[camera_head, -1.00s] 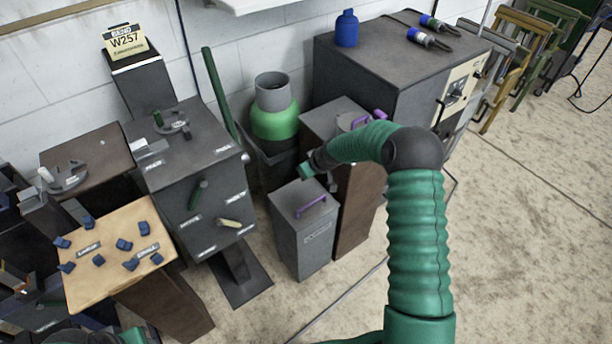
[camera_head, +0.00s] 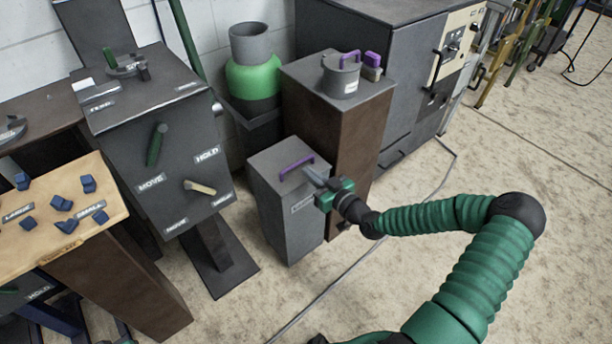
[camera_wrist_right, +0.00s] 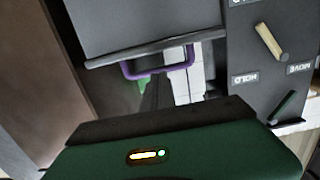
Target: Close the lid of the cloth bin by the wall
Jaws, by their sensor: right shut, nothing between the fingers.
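In the right wrist view the purple handle (camera_wrist_right: 160,72) shows beyond the gripper, below a grey panel. My right gripper (camera_head: 314,177) is shut and empty, at the right front edge of the bin's top, close to the handle. I cannot tell whether the fingertips touch the lid. My left gripper is not in view.
A brown pedestal (camera_head: 333,135) with a grey pot (camera_head: 341,78) stands right behind the bin. A dark control cabinet (camera_head: 155,130) with levers stands left. A green-and-grey container (camera_head: 252,75) is behind. A cable (camera_head: 345,272) crosses the open floor in front.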

